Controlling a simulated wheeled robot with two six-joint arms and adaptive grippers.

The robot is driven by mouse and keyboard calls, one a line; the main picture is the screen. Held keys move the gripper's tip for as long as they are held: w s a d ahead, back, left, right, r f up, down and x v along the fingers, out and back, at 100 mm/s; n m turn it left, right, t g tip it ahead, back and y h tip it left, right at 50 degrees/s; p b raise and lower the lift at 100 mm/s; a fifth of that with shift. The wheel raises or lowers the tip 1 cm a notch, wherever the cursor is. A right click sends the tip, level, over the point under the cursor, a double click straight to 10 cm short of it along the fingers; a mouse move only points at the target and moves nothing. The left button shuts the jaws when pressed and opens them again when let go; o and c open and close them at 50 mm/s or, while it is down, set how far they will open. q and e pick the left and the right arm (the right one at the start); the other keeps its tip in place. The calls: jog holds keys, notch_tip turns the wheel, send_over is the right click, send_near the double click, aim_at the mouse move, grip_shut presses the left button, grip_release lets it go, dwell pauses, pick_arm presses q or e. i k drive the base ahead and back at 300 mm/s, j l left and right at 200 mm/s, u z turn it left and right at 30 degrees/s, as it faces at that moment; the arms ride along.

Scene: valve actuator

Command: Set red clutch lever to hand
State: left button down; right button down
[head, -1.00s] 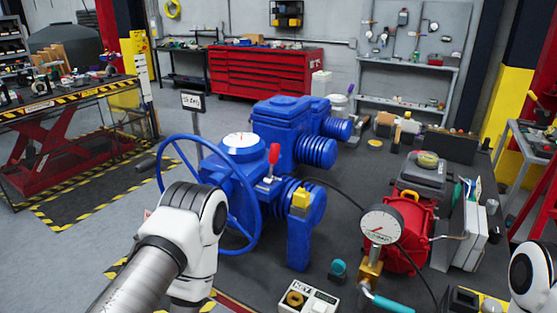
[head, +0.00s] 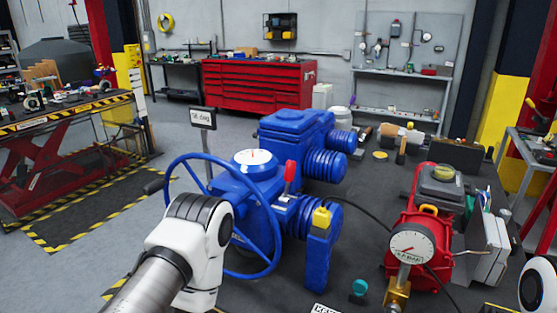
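The red clutch lever (head: 289,172) stands near upright on the blue valve actuator (head: 297,130), between the white-topped dial (head: 254,158) and the ribbed blue cylinder. The big blue handwheel (head: 172,200) is on the actuator's left side. My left arm comes in from the lower left in front of the handwheel and hides part of it. My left gripper is not visible; only arm links show. My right gripper is not visible either; only a white arm link shows at the lower right edge. Nothing visible touches the lever.
A red device with a pressure gauge (head: 411,246) stands right of the actuator. A yellow-topped blue lever (head: 319,240) hangs at the actuator's front. A small sign (head: 201,118) stands behind the handwheel. A black cable crosses the dark bench top (head: 365,180).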

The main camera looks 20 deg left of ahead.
aim_at(291, 165)
jog(key=i+j+z, duration=0.1)
jog(key=j+z, duration=0.15)
jog(key=j, duration=0.7)
jog(key=j+z, duration=0.25)
jog(key=j, duration=0.75)
jog(key=k+j+z, duration=0.1)
jog(key=j+z, duration=0.2)
jog(key=j, duration=0.65)
jog(key=i+j+z, duration=0.1)
jog(key=j+z, duration=0.3)
jog(key=j, duration=0.35)
jog(key=j+z, duration=0.35)
jog(key=j, duration=0.4)
jog(key=k+j+z, duration=0.2)
jog(key=j+z, duration=0.2)
jog(key=j, duration=0.35)
